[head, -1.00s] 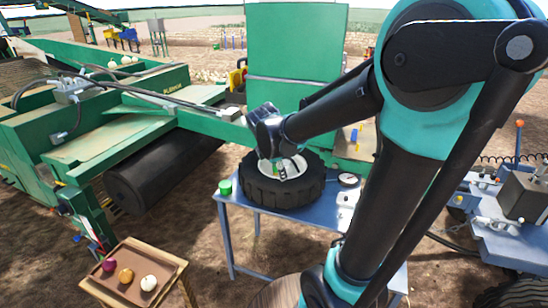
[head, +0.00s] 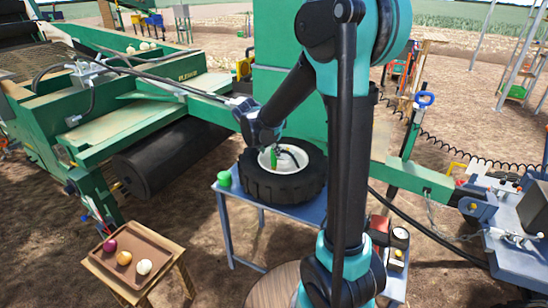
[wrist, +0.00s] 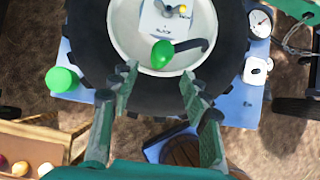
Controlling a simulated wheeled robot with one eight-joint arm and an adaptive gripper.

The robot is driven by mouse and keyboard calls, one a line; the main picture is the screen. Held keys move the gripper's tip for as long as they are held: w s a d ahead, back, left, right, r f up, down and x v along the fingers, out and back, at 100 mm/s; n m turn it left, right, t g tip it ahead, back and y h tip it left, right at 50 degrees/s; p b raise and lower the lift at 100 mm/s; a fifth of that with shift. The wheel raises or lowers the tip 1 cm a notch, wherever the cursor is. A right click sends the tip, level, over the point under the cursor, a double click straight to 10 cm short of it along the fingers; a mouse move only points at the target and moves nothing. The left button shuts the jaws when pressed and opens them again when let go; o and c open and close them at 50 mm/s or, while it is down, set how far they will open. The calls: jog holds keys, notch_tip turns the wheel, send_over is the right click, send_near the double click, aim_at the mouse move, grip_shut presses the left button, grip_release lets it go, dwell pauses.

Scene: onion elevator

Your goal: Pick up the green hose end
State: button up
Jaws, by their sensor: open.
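The green hose end (wrist: 163,53) is a rounded green piece on a short dark curved hose, inside the white wheel rim (wrist: 135,50). My gripper (wrist: 158,82) is open and empty over the tyre (wrist: 95,70). In the wrist view its two green fingers point toward the hose end, which shows just beyond the gap between them. In the head view my gripper (head: 264,140) hangs over the left part of the rim. A green patch there may be the hose end or a finger; I cannot tell.
The tyre lies flat on a blue table (head: 238,222). A green round object (head: 224,178) sits left of the tyre. A gauge (wrist: 260,22) is at the right. A wooden tray (head: 137,262) with onions stands at lower left, and the green machine (head: 110,115) behind it.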

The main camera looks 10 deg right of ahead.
aim_at(272, 156)
jog(key=shift+x, duration=4)
jog(key=shift+r, duration=0.1)
grip_shut()
